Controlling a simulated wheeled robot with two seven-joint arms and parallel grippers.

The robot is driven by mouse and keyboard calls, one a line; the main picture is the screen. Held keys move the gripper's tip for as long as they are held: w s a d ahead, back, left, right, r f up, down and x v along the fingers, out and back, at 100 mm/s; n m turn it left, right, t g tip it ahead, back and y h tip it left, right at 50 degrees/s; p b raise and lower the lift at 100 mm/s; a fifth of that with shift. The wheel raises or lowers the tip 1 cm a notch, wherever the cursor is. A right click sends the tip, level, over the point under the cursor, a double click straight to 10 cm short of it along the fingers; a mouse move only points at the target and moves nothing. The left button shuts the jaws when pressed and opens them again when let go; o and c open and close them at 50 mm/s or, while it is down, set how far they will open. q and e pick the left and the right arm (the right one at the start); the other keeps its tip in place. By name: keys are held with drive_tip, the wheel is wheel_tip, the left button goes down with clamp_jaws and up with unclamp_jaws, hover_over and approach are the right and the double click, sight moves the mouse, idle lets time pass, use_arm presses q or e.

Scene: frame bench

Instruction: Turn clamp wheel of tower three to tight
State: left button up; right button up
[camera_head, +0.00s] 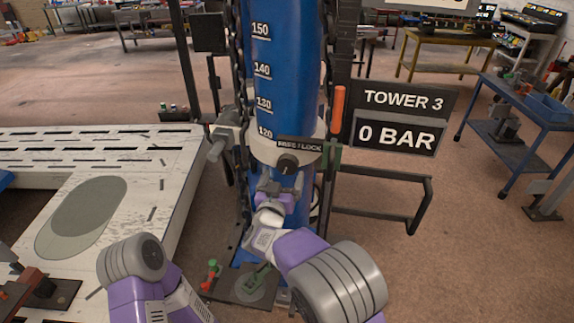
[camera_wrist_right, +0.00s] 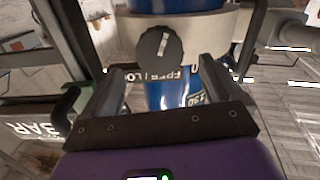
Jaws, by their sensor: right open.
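Tower three is a blue column (camera_head: 282,70) with a white scale and a pale collar (camera_head: 262,150), beside a sign (camera_head: 403,99) reading TOWER 3. A dark round knob (camera_head: 287,164) sits on the collar by a FREE | LOCK label (camera_head: 308,145). I cannot tell whether this knob is the clamp wheel. My right gripper (camera_head: 281,184) is open just below the knob; its fingers (camera_wrist_right: 163,80) are spread and hold nothing. My left arm shows, but its gripper does not.
A gauge panel (camera_head: 395,133) reads 0 BAR. A grey fitting (camera_head: 217,143) juts from the collar's left, and an orange handle (camera_head: 338,110) stands at its right. A white slotted bench (camera_head: 180,165) is on the left.

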sight(287, 167)
drive_tip(key=x, duration=0.6)
drive_tip(key=shift+f, duration=0.1)
drive_tip(key=shift+s, duration=0.1)
drive_tip(key=c, duration=1)
